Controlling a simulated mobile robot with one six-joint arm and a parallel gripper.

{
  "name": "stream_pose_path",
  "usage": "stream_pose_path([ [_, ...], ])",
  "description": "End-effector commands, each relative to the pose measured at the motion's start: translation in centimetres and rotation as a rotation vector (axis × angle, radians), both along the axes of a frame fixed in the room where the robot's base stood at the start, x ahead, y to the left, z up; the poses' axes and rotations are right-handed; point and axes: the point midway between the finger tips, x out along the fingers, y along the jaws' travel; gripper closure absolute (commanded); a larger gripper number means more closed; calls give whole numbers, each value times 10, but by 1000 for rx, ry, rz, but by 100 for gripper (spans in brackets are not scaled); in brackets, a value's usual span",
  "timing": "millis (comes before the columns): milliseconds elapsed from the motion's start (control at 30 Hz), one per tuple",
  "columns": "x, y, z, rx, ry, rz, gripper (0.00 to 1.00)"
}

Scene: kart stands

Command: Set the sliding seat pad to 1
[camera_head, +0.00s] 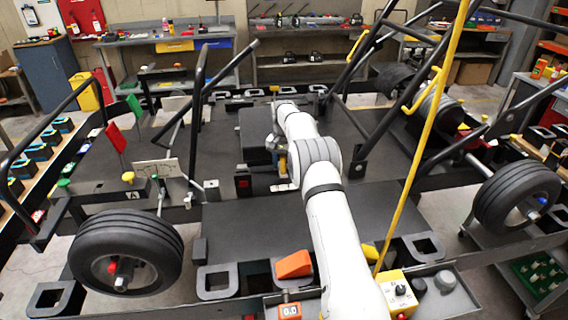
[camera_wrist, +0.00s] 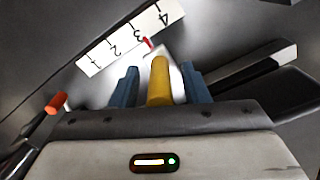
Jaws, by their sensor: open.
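In the wrist view a white scale strip (camera_wrist: 105,55) carries the numbers 1 to 4. A small red pointer (camera_wrist: 147,42) lies at its edge, close to the 3. A yellow upright grip (camera_wrist: 159,82) stands between the two blue fingers of my gripper (camera_wrist: 160,74). The fingers are open, one on each side of it; whether either touches it I cannot tell. In the head view my arm reaches over the kart to a dark seat pad (camera_head: 254,128), and the fingers are mostly hidden by the wrist.
An orange-tipped lever (camera_wrist: 57,103) stands left of my gripper in the wrist view. In the head view, black frame tubes (camera_head: 350,75) rise at right and a yellow tube (camera_head: 425,140) runs beside my arm. An orange pedal (camera_head: 294,265) is in front.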

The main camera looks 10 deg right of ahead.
Motion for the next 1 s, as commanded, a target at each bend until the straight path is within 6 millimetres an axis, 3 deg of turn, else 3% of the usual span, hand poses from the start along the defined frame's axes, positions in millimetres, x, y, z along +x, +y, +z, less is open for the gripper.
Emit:
stream_pose_path([
  [267, 0, -1, -3, 0, 0, 0, 58],
  [800, 0, -1, -2, 0, 0, -1, 100],
  [1000, 0, -1, -2, 0, 0, -1, 100],
])
